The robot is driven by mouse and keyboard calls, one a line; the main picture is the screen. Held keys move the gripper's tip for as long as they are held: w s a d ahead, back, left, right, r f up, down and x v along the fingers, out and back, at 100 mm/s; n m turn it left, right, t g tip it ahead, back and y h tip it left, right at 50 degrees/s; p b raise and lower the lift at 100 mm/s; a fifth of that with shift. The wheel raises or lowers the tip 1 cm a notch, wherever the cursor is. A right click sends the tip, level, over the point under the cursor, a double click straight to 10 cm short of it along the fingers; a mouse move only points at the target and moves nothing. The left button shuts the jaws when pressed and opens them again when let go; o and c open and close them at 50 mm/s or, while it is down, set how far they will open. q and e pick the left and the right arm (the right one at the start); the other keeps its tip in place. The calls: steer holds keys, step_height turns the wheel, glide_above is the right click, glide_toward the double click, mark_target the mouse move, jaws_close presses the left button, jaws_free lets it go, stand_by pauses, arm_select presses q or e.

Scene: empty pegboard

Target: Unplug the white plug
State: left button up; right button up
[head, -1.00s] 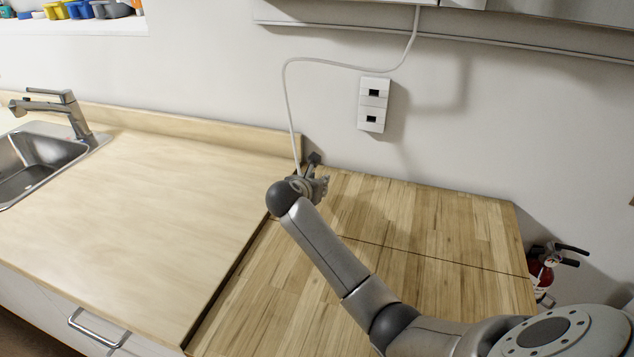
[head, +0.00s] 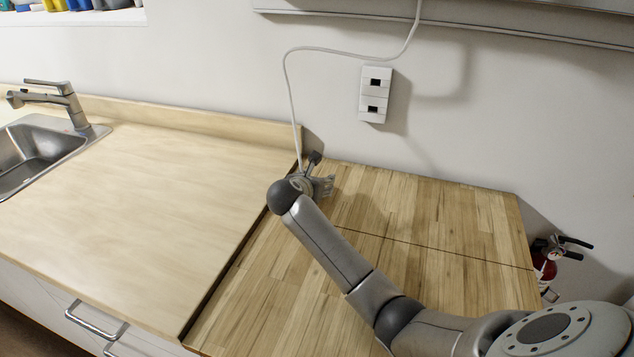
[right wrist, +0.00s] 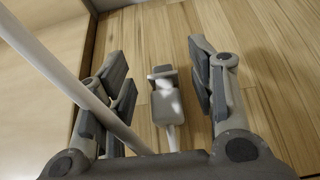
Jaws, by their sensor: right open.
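The white plug (right wrist: 166,103) shows in the right wrist view, centred between my open right gripper's fingers (right wrist: 165,88), over the wooden counter. A white cable (head: 292,105) hangs from under the cabinet down to my right gripper (head: 324,172) in the head view; the plug is hidden there. In the wrist view the cable (right wrist: 70,75) crosses in front of the left-hand finger. The wall outlet (head: 374,95) shows two dark, empty sockets. My left gripper is not in view.
The butcher-block counter (head: 420,260) is bare around my right arm. A pale counter (head: 130,210) with a sink (head: 35,155) and faucet lies to the left. A red fire extinguisher (head: 545,268) is at the right. Cabinet edges run along the top.

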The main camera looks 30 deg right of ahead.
step_height(320, 180, up, 10)
stand_by(0.6)
steer(key=shift+f, duration=0.1)
